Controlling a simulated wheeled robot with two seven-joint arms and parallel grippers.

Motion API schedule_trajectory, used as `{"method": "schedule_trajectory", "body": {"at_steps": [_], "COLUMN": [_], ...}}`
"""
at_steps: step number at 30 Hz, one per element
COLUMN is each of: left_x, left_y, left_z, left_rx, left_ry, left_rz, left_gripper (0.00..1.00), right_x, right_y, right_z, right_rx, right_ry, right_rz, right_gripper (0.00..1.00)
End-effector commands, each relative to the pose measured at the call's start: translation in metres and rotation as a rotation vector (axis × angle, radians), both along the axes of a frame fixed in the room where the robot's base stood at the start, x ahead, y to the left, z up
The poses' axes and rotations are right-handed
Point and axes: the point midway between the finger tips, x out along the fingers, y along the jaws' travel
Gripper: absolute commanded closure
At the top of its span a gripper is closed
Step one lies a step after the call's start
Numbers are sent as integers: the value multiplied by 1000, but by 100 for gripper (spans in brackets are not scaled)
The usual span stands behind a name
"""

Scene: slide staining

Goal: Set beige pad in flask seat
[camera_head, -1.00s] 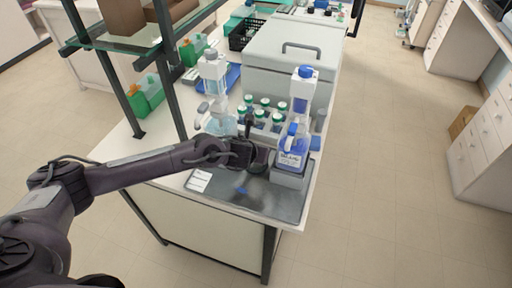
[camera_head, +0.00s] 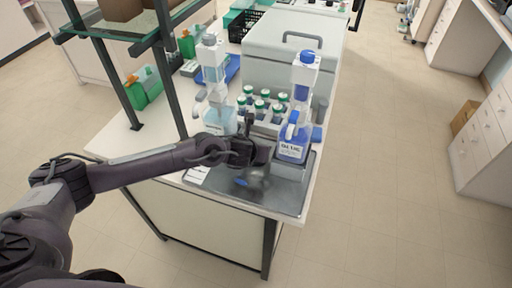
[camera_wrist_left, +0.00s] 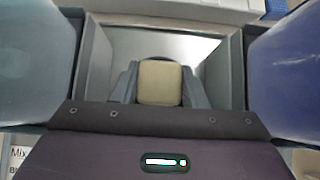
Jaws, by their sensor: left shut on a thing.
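The beige pad (camera_wrist_left: 160,83) shows in the left wrist view as a small square block between the two grey fingers of my left gripper (camera_wrist_left: 160,88). The gripper is shut on it. In the head view my left gripper (camera_head: 257,172) is above the metal tray at the bench's front, between the clear bottle and the blue bottle; the pad is too small to make out there. A grey walled recess (camera_wrist_left: 105,50) with a shiny floor lies below the pad in the wrist view. I cannot tell whether the pad touches it. My right gripper is in neither view.
A blue dispenser bottle (camera_head: 293,148) stands on a grey block just right of the gripper. A clear dispenser bottle (camera_head: 216,112) stands behind left. Several green-capped bottles (camera_head: 262,105) are behind. A shelf post (camera_head: 168,75) rises at left.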

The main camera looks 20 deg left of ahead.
Motion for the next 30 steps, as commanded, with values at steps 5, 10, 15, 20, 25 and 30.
{"method": "schedule_trajectory", "body": {"at_steps": [5, 10, 15, 20, 25, 30], "left_x": [0, 0, 0, 0, -11, -30], "left_y": [0, 0, 0, 0, 1, 2], "left_z": [-4, -3, -3, -3, 6, 26], "left_rx": [0, 0, 0, 0, 0, -1], "left_ry": [0, 0, 0, 0, 0, 0], "left_rz": [0, 0, 0, 0, 0, -1], "left_gripper": [82, 41, 36, 36, 36, 36], "right_x": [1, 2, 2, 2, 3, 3], "right_y": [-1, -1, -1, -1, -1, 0], "right_z": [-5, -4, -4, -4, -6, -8], "right_rx": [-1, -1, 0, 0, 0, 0], "right_ry": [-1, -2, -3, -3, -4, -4], "right_rz": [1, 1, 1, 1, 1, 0], "right_gripper": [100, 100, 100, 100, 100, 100]}}
